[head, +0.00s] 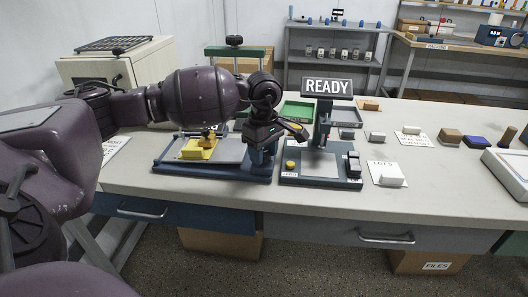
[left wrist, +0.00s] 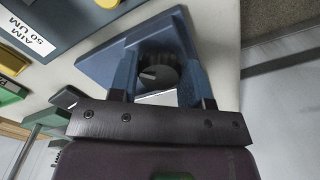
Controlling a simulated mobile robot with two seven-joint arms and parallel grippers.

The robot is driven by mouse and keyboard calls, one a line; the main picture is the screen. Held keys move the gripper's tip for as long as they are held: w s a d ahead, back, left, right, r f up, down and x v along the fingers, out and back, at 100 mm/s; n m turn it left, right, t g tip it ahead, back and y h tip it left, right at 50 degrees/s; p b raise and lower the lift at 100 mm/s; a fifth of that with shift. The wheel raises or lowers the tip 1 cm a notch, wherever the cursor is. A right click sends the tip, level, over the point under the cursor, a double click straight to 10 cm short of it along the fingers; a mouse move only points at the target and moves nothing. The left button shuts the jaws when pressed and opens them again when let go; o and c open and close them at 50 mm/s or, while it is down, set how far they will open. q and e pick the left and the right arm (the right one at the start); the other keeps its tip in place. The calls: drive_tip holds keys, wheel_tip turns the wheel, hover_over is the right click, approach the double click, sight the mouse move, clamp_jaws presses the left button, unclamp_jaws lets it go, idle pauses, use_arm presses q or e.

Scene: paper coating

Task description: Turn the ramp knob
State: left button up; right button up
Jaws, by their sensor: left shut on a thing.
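The ramp knob (left wrist: 158,76) is round and black with a pale pointer line. It shows in the left wrist view, on a blue housing (left wrist: 100,66) at the coating device's corner. My left gripper (left wrist: 157,84) is shut on the knob, with one finger on each side. In the head view my left gripper (head: 262,155) points down at the right end of the blue coating device (head: 215,174), and it hides the knob there. My right gripper is not in view.
A yellow block (head: 198,152) sits on the coating device's plate. A second device with a READY sign (head: 327,86) stands close to the right. A green tray (head: 297,111) and small blocks lie behind and to the right. The front table edge is clear.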

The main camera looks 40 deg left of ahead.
use_arm(q)
drive_tip(key=o, duration=0.9)
wheel_tip(320, 180, up, 9)
drive_tip(key=shift+r+p, duration=0.15)
drive_tip(key=shift+p, duration=0.45)
drive_tip(key=shift+r, duration=0.8)
